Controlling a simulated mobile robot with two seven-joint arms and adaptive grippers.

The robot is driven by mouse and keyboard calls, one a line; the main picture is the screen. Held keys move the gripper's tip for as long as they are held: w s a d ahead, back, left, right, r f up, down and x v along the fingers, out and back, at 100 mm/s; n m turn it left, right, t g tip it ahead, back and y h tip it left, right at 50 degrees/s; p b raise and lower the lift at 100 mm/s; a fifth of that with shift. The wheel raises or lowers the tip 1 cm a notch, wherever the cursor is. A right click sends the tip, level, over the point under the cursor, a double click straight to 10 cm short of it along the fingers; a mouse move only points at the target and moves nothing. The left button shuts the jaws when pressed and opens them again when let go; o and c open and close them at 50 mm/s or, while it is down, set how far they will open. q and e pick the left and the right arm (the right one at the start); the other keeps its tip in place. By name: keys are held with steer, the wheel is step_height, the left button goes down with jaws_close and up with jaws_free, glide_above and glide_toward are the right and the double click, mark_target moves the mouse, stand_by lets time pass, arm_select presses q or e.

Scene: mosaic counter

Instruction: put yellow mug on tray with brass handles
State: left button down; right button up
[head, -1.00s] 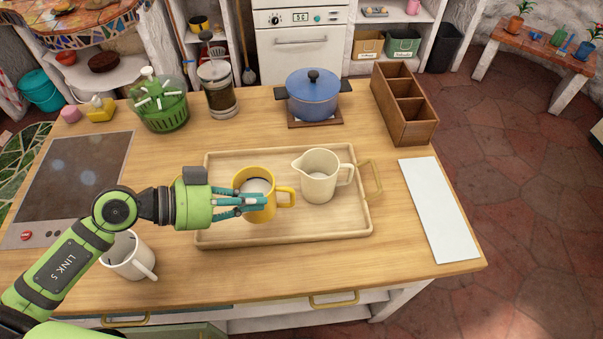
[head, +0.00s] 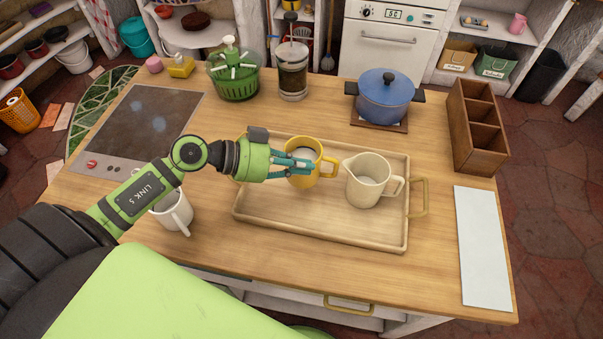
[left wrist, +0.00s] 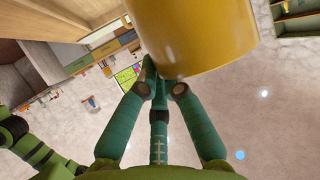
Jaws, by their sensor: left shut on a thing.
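The yellow mug (head: 324,160) is over the far left part of the wooden tray (head: 300,222) in the head view. A brass handle (head: 424,198) shows at the tray's right end. My left gripper (head: 303,166) comes in from the left, its teal fingers shut on the mug. The mug looks upright; I cannot tell if its base touches the tray. In the left wrist view the mug (left wrist: 200,35) fills the top middle, against the fingertips (left wrist: 163,85). The tray's left end is partly hidden behind my gripper. My right gripper is not in view.
A cream jug (head: 368,184) stands on the tray, just right of the yellow mug. A white mug (head: 176,214) stands left of the tray, partly behind my arm. A blue pot (head: 386,98) and a wooden divided box (head: 478,125) stand behind. The tray's front is bare.

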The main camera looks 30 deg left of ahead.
mark_target(300, 186)
arm_select(q)
steer(key=shift+w+a+f, duration=0.2)
steer(key=shift+w+f, duration=0.1)
steer(key=shift+w, duration=0.2)
steer(key=shift+f, duration=1.95)
steer(key=shift+f, duration=0.1)
steer(key=c, duration=1.4)
jaws_free()
steer(key=shift+s+f, duration=0.1)
steer(key=shift+a, duration=0.1)
steer(key=b+v, duration=0.2)
steer(key=v, duration=1)
